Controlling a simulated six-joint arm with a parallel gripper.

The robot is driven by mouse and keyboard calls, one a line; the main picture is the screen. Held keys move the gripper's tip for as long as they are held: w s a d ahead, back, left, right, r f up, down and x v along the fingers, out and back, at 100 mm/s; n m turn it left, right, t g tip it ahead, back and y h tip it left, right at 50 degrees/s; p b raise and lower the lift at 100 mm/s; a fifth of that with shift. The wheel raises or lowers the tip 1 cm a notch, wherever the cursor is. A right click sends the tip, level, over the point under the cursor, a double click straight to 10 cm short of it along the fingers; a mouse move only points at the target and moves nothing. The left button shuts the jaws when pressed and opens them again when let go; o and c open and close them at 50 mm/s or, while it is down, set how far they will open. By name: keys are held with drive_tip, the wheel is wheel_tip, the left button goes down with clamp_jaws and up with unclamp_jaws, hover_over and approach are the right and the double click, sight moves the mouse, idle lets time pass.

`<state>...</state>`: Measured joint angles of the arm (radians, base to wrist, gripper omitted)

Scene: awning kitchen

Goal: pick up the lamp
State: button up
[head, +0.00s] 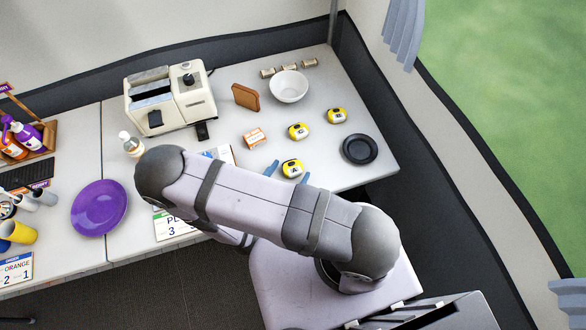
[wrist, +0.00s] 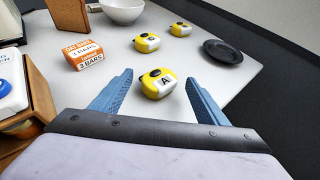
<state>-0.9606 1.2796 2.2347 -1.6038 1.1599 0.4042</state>
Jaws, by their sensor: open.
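No tall lamp shows. Three small yellow-and-white devices with black tops stand on the table and may be lamps. The nearest device (head: 292,168), marked "A" in the wrist view (wrist: 158,84), lies between the fingertips of my gripper (wrist: 159,80) as seen there. The blue fingers are open, one on each side, with gaps visible. I cannot tell how high they are above the table. My gripper also shows in the head view (head: 288,174), partly hidden behind my arm. The second device (head: 298,131) and third device (head: 337,116) stand farther back.
An orange bars box (head: 255,138) is left of the nearest device. A black plate (head: 359,149) lies near the right table edge. A white bowl (head: 289,86), bread slice (head: 246,97) and toaster (head: 170,100) stand behind. A purple plate (head: 99,207) is at left.

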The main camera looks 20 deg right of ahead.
sight(291, 172)
drive_tip(key=shift+x, duration=0.75)
drive_tip(key=c, duration=1.2)
drive_tip(key=shift+o, duration=0.2)
drive_tip(key=shift+r, duration=0.1)
wheel_tip(291, 172, up, 10)
drive_tip(key=b, duration=0.1)
